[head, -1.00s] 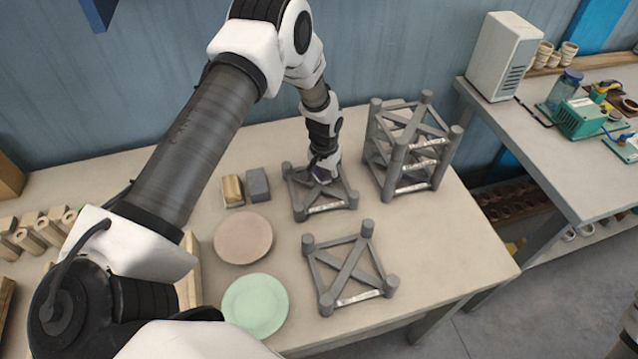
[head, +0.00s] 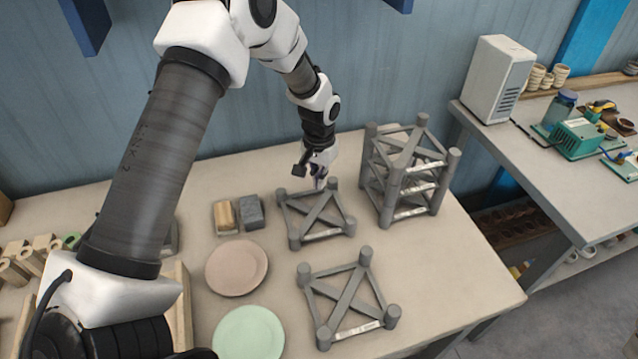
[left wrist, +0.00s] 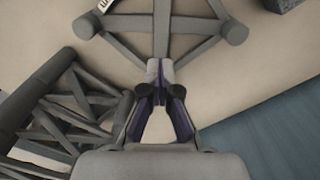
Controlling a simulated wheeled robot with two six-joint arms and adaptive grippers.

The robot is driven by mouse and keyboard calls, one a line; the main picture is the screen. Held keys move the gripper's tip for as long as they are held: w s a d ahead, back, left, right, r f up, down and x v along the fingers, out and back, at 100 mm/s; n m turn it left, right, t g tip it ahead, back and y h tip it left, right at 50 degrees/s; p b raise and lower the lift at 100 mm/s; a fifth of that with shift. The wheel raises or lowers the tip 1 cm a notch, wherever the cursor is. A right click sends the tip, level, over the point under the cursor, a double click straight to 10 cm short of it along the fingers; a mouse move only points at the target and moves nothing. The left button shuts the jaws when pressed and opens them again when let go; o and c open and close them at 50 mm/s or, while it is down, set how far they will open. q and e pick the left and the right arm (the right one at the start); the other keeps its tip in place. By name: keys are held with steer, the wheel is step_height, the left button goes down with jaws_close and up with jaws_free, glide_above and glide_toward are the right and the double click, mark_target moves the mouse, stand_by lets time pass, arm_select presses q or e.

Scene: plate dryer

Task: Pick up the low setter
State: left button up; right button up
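The low setter (head: 316,217), a grey square frame with crossed braces and short corner posts, rests on the table left of the setter stack. It also shows at the top of the left wrist view (left wrist: 203,46). My left gripper (head: 320,186) points down at its far right corner. In the left wrist view the fingertips (left wrist: 160,70) are close together on the diagonal brace beside that corner; they hide the corner post. My right gripper is not in view.
A second setter (head: 348,300) lies nearer the front. A setter stack (head: 408,172) stands close on the right. A pink plate (head: 237,267), a green plate (head: 249,334) and two small blocks (head: 238,214) are on the left. The blue wall is behind.

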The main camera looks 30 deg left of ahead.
arm_select(q)
steer(key=o, duration=1.4)
steer(key=shift+r, duration=0.1)
